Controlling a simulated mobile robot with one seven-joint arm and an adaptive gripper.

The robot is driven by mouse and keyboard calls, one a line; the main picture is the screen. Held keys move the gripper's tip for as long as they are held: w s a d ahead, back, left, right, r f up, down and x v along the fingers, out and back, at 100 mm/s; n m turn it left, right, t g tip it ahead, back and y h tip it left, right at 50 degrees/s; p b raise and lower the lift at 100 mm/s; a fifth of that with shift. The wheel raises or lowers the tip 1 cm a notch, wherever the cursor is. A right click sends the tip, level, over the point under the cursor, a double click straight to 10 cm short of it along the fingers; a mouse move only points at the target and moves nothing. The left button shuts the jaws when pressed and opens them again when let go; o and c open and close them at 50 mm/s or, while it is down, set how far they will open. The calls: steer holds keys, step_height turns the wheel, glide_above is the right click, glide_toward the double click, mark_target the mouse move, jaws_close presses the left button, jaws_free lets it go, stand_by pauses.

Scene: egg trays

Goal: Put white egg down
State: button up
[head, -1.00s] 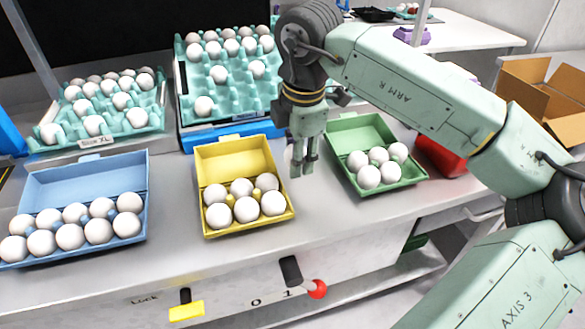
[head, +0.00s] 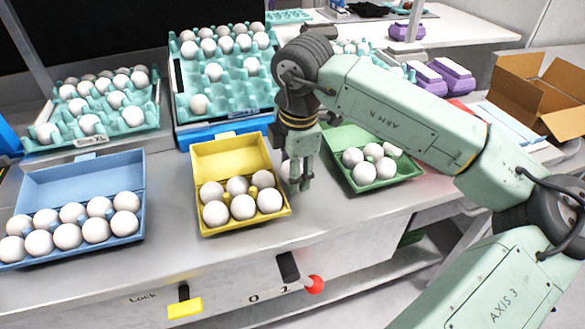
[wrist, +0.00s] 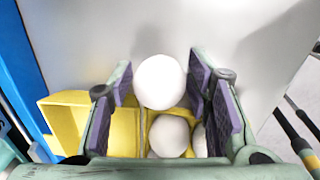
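A white egg (wrist: 160,82) sits between the two purple-padded fingers of my gripper (wrist: 162,78), near the tips. In the head view my gripper (head: 300,183) points down just right of the yellow carton, low over the grey counter. The egg (head: 286,169) is partly hidden behind the fingers there. I cannot tell whether it touches the counter. The open yellow carton (head: 228,157) holds several white eggs, and it also shows below the egg in the wrist view (wrist: 75,108).
An open green carton (head: 352,138) with several eggs stands close to the right of my gripper. A blue carton (head: 85,178) with eggs is at left. Teal egg trays (head: 222,90) stand behind. Bare counter (head: 330,213) lies in front of my gripper.

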steer(key=shift+o, duration=0.7)
